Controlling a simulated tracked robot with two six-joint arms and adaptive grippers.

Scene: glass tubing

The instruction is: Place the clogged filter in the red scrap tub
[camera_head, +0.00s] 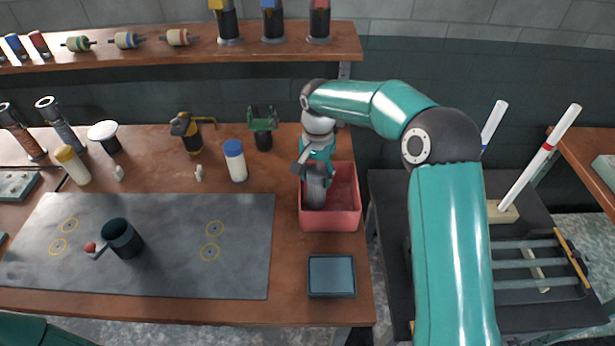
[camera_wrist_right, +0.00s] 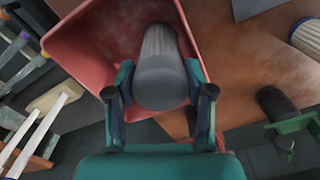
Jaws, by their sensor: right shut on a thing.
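The clogged filter (camera_head: 316,190) is a grey pleated cylinder with a smooth dark grey end cap. My right gripper (camera_head: 317,172) is shut on it and points down into the red scrap tub (camera_head: 330,218). In the right wrist view the filter (camera_wrist_right: 160,75) sits between the two fingers of the gripper (camera_wrist_right: 160,92), with the tub's wall (camera_wrist_right: 85,45) around and behind it. The filter's lower part is inside the tub outline; I cannot tell whether it touches the floor. My left gripper is out of view.
A blue-capped pale filter (camera_head: 235,160) and a green fixture (camera_head: 262,125) stand left of the tub. A dark blue tray (camera_head: 331,276) lies in front of it. A grey mat (camera_head: 170,265) holds a dark cup (camera_head: 121,238). A black side table (camera_head: 385,200) is at right.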

